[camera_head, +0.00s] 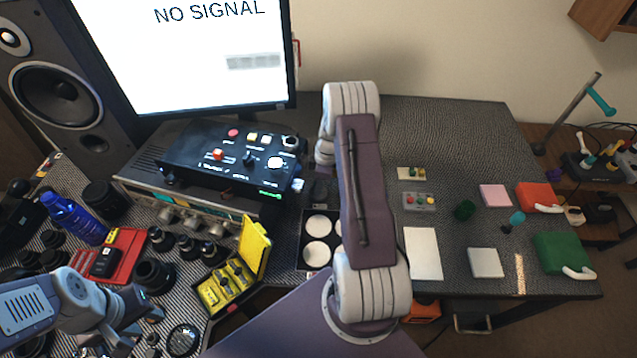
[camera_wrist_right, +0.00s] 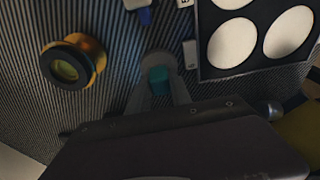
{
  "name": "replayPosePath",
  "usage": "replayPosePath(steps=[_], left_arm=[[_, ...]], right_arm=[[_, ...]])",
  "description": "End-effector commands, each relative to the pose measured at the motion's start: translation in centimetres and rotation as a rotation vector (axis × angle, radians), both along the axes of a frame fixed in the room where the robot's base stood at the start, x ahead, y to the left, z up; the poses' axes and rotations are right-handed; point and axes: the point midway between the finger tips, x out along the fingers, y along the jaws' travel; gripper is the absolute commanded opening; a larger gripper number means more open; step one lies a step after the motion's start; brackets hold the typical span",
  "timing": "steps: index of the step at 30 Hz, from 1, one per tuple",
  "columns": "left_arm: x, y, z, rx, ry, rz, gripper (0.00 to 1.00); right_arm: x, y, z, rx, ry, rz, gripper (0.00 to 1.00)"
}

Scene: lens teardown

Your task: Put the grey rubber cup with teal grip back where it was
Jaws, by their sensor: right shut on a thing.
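My right gripper (camera_wrist_right: 159,86) is shut on the grey rubber cup with teal grip. I cannot tell whether the cup touches the striped mat. In the head view my right arm hides this gripper and the cup. My left gripper (camera_head: 128,318) is at the lower left over the mat, near black lens parts; its jaw opening is unclear.
A black tray with white round pads (camera_head: 304,262) lies beside my right arm; it shows at upper right in the wrist view (camera_wrist_right: 205,72). A dark lens part with amber ring (camera_wrist_right: 68,66) stands left of the gripper. A yellow case (camera_head: 228,285) and control box (camera_head: 235,160) are nearby.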

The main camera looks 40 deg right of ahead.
Motion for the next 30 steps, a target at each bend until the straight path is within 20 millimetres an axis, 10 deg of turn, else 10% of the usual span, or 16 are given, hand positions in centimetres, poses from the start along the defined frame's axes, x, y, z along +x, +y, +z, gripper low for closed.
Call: replayPosePath(steps=[3, 4, 6, 17, 30], left_arm=[[0.0, 0.0, -0.5, 0.0, 0.0, 0.0, 0.36], [0.0, 0.0, -0.3, 0.0, 0.0, 0.0, 0.36], [0.0, 0.0, -0.3, 0.0, 0.0, 0.0, 0.36], [0.0, 0.0, 0.2, 0.0, 0.0, 0.0, 0.36], [0.0, 0.0, -0.3, 0.0, 0.0, 0.0, 0.36]], right_arm=[[0.0, 0.0, -0.5, 0.0, 0.0, 0.0, 0.0], [0.0, 0.0, -0.3, 0.0, 0.0, 0.0, 0.33], [0.0, 0.0, -0.3, 0.0, 0.0, 0.0, 0.47], [0.0, -0.1, 0.5, -0.001, -0.001, 0.0, 0.47], [-1.0, -1.3, 10.4, -0.002, -0.002, 0.0, 0.47]])
